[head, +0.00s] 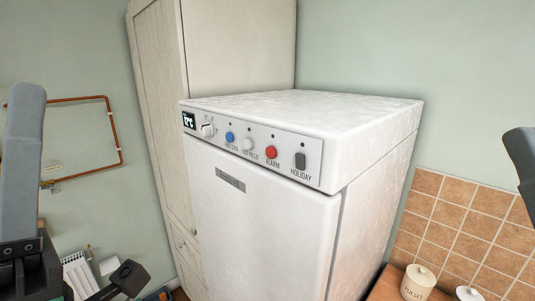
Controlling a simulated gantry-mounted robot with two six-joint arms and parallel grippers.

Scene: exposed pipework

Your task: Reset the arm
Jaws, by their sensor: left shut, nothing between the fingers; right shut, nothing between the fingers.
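Part of my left arm (22,165) stands at the left edge, a grey upright piece with a black joint below it. A small dark part of my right arm (521,158) shows at the right edge. I can make out no gripper fingers of either arm. A dark, blocky object on a thin bar (129,277) is at the lower left; I cannot tell what it is.
A large white appliance (265,215) fills the middle, with a dial, coloured buttons and labels on its front panel. A cream cupboard (232,45) stands behind it. Copper pipe (114,130) runs along the left wall. A canister marked PULSES (418,281) and another (468,293) stand lower right, near brown tiles.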

